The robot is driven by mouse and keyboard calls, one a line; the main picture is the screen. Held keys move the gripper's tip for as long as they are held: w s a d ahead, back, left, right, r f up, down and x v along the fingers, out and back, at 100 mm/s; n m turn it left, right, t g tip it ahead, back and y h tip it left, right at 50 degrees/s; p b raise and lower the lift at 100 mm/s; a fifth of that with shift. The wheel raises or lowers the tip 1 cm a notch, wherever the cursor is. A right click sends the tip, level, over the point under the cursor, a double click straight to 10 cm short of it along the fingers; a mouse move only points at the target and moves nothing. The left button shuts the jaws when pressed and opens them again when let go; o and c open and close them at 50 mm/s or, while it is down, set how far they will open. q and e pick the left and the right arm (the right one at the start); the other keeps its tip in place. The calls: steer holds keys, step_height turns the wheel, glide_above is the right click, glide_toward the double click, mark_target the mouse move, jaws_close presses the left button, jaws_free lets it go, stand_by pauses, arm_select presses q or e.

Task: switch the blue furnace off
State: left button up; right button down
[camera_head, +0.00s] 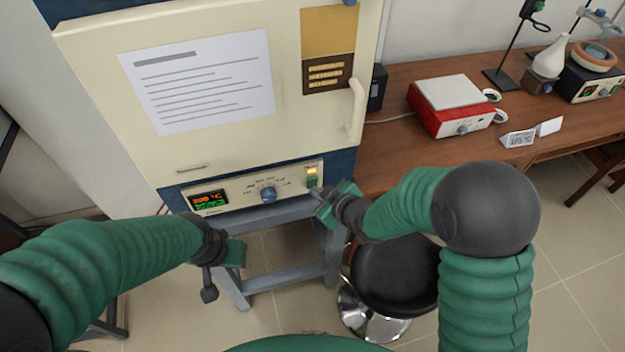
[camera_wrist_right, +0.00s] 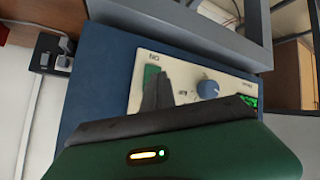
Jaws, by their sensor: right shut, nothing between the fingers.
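The blue furnace (camera_head: 172,199) with a cream door stands on a grey stand. Its control panel (camera_head: 235,192) has a display (camera_head: 209,200) lit in orange and green, a blue knob (camera_head: 268,194), and a green switch (camera_head: 312,182) under a lit amber lamp. My right gripper (camera_head: 319,200) is shut and empty at the switch. In the right wrist view its dark fingers (camera_wrist_right: 158,88) overlap the edge of the green switch (camera_wrist_right: 151,74); I cannot tell whether they touch it. My left gripper (camera_head: 222,266) hangs below the panel's left side; its jaw state is unclear.
The door handle (camera_head: 356,106) is above my right gripper. A wooden bench (camera_head: 400,150) at the right carries a red hotplate (camera_head: 449,107). A black stool (camera_head: 395,275) stands below my right arm. Grey stand legs (camera_head: 290,281) are under the furnace.

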steer(key=shift+w+a+r, duration=0.15)
steer(key=shift+w, duration=0.2)
steer(key=shift+w, duration=0.3)
stand_by(0.7)
steer(key=shift+s, duration=0.1)
steer(key=shift+s+d, duration=0.2)
steer(key=shift+s, duration=0.45)
steer(key=s, duration=0.1)
steer(key=s+d+b, duration=0.1)
steer(key=s, duration=0.2)
steer(key=shift+s+d+f, duration=0.25)
steer(key=shift+s+f, duration=0.1)
steer(key=shift+d, duration=0.1)
